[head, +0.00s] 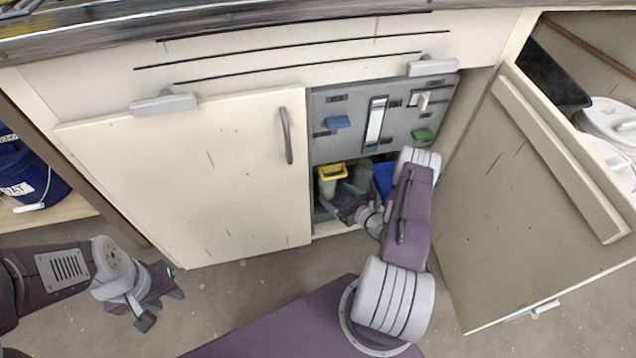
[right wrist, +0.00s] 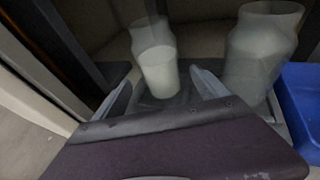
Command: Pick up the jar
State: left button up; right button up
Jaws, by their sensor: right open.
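In the right wrist view a pale, translucent jar (right wrist: 158,66) with a whitish lower part stands upright between and beyond the fingers of my right gripper (right wrist: 163,92). The fingers are apart, with nothing gripped. A larger jar (right wrist: 262,50) of the same kind stands to the right. In the head view my right gripper (head: 345,207) reaches into the open cabinet bay, low at its front. A grey jar shape (head: 361,172) shows dimly there, partly hidden by my arm. My left gripper (head: 155,298) hangs outside, low at the left, away from the jars; its opening is unclear.
A yellow-rimmed container (head: 331,174) stands in the bay. A blue bin (right wrist: 303,100) is right of the jars. A grey panel (head: 372,118) hangs above the opening. An open door (head: 530,200) stands at the right; a closed door (head: 200,185) is left.

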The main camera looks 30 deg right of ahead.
aim_at(332, 192)
jog(key=b+x, duration=0.3)
jog(key=shift+w+a+f, duration=0.1)
jog(key=shift+w+f, duration=0.05)
jog(key=shift+w, duration=0.25)
jog(key=b+x, duration=0.4)
jog(key=shift+w, duration=0.55)
grip_shut()
jog(key=shift+r, duration=0.3)
